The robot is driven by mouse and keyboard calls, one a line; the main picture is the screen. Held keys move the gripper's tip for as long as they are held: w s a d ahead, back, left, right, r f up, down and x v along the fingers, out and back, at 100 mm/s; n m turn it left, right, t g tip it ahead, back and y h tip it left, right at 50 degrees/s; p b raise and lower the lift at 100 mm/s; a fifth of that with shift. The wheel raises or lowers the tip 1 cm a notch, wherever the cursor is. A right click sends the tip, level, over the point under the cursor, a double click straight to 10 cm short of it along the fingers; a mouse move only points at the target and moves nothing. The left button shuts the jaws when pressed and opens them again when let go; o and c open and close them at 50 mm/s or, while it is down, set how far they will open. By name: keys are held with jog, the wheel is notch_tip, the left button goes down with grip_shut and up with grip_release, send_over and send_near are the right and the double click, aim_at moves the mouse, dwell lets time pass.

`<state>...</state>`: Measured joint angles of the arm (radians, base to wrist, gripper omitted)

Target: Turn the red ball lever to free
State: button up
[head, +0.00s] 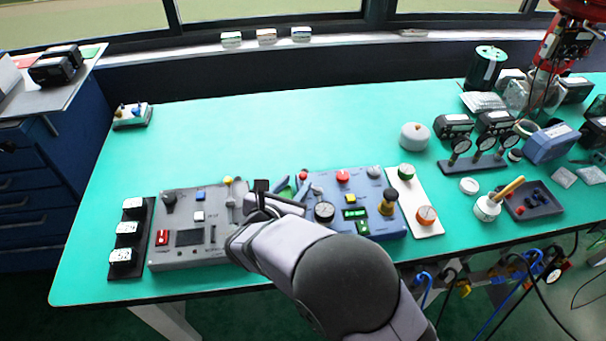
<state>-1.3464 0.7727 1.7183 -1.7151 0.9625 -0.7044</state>
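A small red ball (303,175) shows at the top left corner of the blue control panel (375,222). The lever below it is mostly hidden behind my gripper. My gripper (291,189) is just left of and below the ball, over the gap between the grey and blue panels. Its two fingertips look apart, with green between them, and I see nothing held. I cannot tell whether a finger touches the lever. No label for the free position is readable.
The grey panel (181,255) on the left has a yellow ball lever (228,181). The blue panel carries a red button (343,175), a dial (324,211) and a yellow-black knob (388,200). A white plate (420,205) stands to its right.

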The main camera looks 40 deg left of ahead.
aim_at(302, 177)
jog(key=shift+p+x, duration=0.65)
jog(key=shift+x, duration=2.7)
grip_shut()
